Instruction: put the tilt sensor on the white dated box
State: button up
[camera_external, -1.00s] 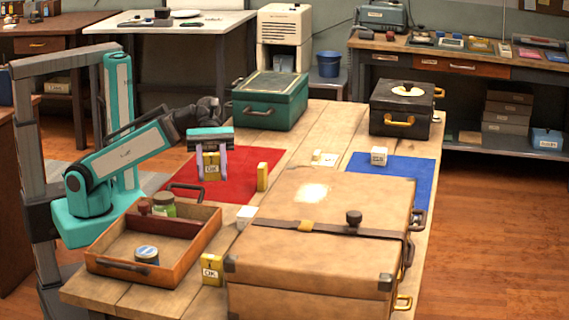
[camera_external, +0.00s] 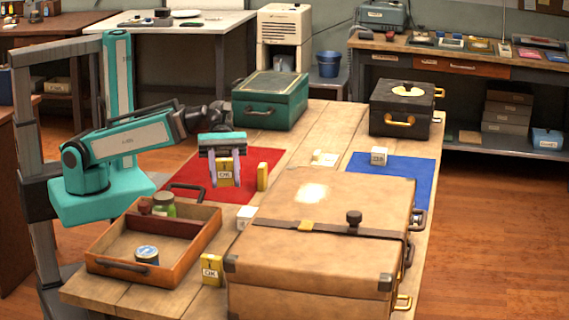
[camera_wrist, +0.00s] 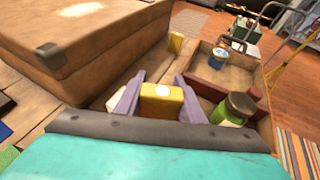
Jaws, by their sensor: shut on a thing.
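My gripper (camera_external: 224,180) is shut on a yellow block (camera_external: 225,171) marked "OK", held above the red mat (camera_external: 187,188). The wrist view shows this block (camera_wrist: 161,100) between my two purple fingers, with a round pale spot on its top. I cannot tell by its look whether it is the tilt sensor. A white box (camera_external: 379,157) with dark marking stands on the blue mat (camera_external: 408,172); the marking is too small to read. Other small white boxes are a low one (camera_external: 323,158) on bare wood and one (camera_external: 244,217) beside the suitcase, partly hidden by it.
A big tan suitcase (camera_external: 300,255) fills the table's front right. A wooden tray (camera_external: 193,255) with jars and a tin is at front left. Yellow blocks stand on the red mat (camera_external: 262,177) and beside the tray (camera_external: 211,270). Green (camera_external: 268,108) and black (camera_external: 395,122) cases stand behind.

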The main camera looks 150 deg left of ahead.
jog(key=p, duration=0.1)
jog(key=w+p, duration=0.1)
jog(key=p, duration=0.1)
jog(key=shift+w+a+r, duration=0.2)
jog(key=shift+a, duration=0.05)
jog(key=p, duration=0.2)
jog(key=w+p, duration=0.1)
jog(key=shift+a+p, duration=0.2)
jog(key=shift+p, duration=0.2)
jog(key=p, duration=0.3)
jog(key=w+p, duration=0.1)
jog(key=p, duration=0.2)
jog(key=shift+a+f, duration=0.2)
jog(key=shift+w+a+f, duration=0.15)
jog(key=shift+w+a, duration=0.1)
jog(key=shift+w, duration=0.45)
jog(key=shift+w+a+f, duration=0.1)
jog(key=shift+w+a, duration=0.15)
jog(key=shift+w, duration=0.5)
jog(key=shift+w+a+f, duration=0.15)
jog(key=shift+w+a, duration=0.1)
jog(key=shift+w, duration=0.45)
jog(key=shift+w+a+f, duration=0.1)
jog(key=shift+w+f, duration=0.1)
jog(key=shift+f, duration=0.7)
jog(key=shift+w+a+f, duration=0.1)
jog(key=shift+w+f, duration=0.1)
jog(key=shift+f, duration=0.7)
jog(key=shift+f, duration=0.1)
